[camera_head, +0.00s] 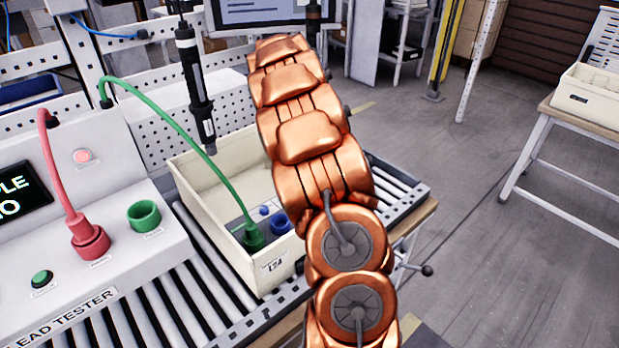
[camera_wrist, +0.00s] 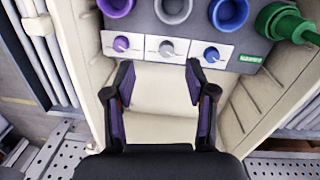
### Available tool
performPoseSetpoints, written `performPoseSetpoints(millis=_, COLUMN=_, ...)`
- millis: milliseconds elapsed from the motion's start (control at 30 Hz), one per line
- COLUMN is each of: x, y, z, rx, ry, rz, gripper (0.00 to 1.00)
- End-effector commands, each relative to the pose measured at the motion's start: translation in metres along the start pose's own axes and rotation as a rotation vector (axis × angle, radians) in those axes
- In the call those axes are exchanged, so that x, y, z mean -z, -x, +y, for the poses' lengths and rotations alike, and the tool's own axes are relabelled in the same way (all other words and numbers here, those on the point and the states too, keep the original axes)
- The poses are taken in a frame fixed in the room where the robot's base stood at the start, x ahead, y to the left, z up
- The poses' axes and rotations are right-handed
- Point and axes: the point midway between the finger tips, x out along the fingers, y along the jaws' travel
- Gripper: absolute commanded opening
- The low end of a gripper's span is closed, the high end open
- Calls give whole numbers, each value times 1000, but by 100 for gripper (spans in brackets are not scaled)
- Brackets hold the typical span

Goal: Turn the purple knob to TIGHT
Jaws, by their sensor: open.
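The purple knob (camera_wrist: 121,44) shows in the wrist view at the left of a row of three, on a white strip of a grey panel. A grey knob (camera_wrist: 166,48) and a blue knob (camera_wrist: 211,54) sit to its right. I cannot read the knob markings or tell its setting. My gripper (camera_wrist: 160,68) is open and empty, its fingers apart below the row, with the left fingertip just below the purple knob and no clear contact. In the head view my arm hides the gripper and the purple knob.
A cream bin (camera_head: 200,201) around the panel stands on a roller conveyor (camera_head: 150,318). A green plug (camera_head: 253,238) with a cable is in the panel. Purple (camera_wrist: 117,7), grey and blue sockets sit above the knobs. A lead tester (camera_head: 150,262) stands left; a black hanging tool (camera_head: 195,85) is nearby.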

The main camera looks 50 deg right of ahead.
Motion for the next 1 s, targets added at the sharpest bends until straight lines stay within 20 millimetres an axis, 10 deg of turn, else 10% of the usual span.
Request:
performPoseSetpoints(millis=400, x=19, y=-51, z=76, rx=43, ry=106, rz=54, gripper=56)
performPoseSetpoints(millis=1000, x=22, y=-96, z=81, rx=50, ry=121, rz=62, gripper=56)
